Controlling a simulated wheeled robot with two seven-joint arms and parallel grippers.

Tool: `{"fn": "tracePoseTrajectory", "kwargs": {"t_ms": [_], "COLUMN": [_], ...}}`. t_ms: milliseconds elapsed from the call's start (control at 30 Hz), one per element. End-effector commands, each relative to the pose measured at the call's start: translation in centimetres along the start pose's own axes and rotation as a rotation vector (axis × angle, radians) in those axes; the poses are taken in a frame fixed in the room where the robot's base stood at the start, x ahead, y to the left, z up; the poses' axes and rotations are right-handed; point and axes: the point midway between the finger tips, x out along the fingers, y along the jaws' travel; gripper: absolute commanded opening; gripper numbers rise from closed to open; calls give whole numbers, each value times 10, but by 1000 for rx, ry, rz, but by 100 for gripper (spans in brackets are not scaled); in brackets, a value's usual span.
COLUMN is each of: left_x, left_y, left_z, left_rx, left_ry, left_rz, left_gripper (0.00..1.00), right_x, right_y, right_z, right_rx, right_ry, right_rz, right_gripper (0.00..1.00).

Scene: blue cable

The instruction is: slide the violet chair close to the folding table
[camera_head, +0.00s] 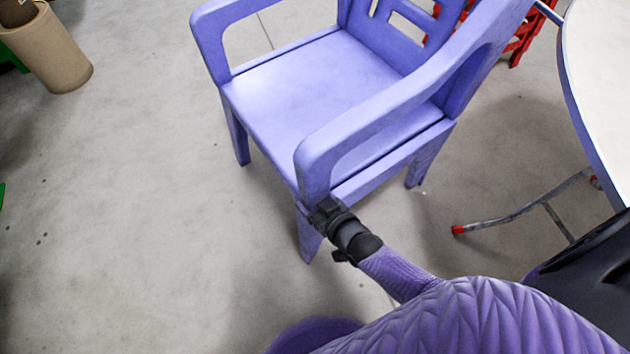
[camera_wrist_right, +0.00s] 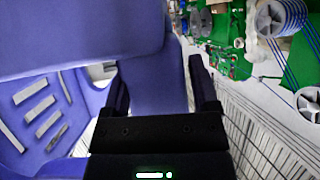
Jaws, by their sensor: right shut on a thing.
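The violet chair (camera_head: 305,78) stands upright on the floor in the upper middle of the head view, its seat facing me and to the left. My right gripper (camera_head: 322,212) is shut on the chair at the front post below the near armrest. In the right wrist view the violet post (camera_wrist_right: 155,85) passes between the two dark fingers of the gripper (camera_wrist_right: 160,92). The folding table (camera_head: 602,70) has a pale round top with a blue edge, at the right. A floor gap separates the chair from the table's red-tipped metal leg (camera_head: 520,212). My left gripper is out of view.
A brown cardboard tube (camera_head: 48,50) stands at the upper left. A red object (camera_head: 522,40) is behind the chair. The left floor is mostly clear. Green panels with spools (camera_wrist_right: 230,50) show in the wrist view.

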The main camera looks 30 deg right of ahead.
Motion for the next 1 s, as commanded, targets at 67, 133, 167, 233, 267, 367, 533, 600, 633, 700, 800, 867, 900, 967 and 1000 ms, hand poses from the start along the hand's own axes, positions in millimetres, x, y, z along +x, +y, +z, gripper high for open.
{"fn": "tracePoseTrajectory", "kwargs": {"t_ms": [67, 133, 167, 233, 267, 367, 533, 600, 633, 700, 800, 867, 900, 967, 1000], "left_x": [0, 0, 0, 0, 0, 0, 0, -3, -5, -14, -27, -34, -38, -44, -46], "left_y": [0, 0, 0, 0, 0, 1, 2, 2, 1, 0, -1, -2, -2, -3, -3], "left_z": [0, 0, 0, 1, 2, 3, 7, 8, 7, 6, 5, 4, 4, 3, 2], "left_rx": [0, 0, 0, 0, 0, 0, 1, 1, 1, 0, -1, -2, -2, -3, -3], "left_ry": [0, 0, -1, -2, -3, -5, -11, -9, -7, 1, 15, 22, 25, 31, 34], "left_rz": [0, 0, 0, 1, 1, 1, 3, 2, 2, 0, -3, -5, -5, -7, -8], "left_gripper": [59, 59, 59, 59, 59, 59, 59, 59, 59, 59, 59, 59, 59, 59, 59], "right_x": [-1, -1, -1, -1, -1, -1, 0, -4, -7, -19, -41, -55, -63, -75, -81], "right_y": [0, 0, 0, 0, 0, 0, 0, 0, 0, 0, 0, 0, 0, 0, 0], "right_z": [3, 3, 3, 3, 3, 2, 1, 0, -1, -4, -6, -6, -6, -5, -4], "right_rx": [0, 0, 0, 0, 0, 0, 0, 0, 0, 0, 0, 0, 0, 0, 0], "right_ry": [-9, -9, -9, -9, -8, -6, -3, -3, -2, -1, 0, -1, -1, -2, -3], "right_rz": [0, 0, 0, 0, 0, 0, 0, 0, 0, 0, 0, 0, 0, 0, 0], "right_gripper": [0, 0, 0, 81, 87, 100, 100, 100, 100, 100, 100, 100, 100, 100, 100]}}
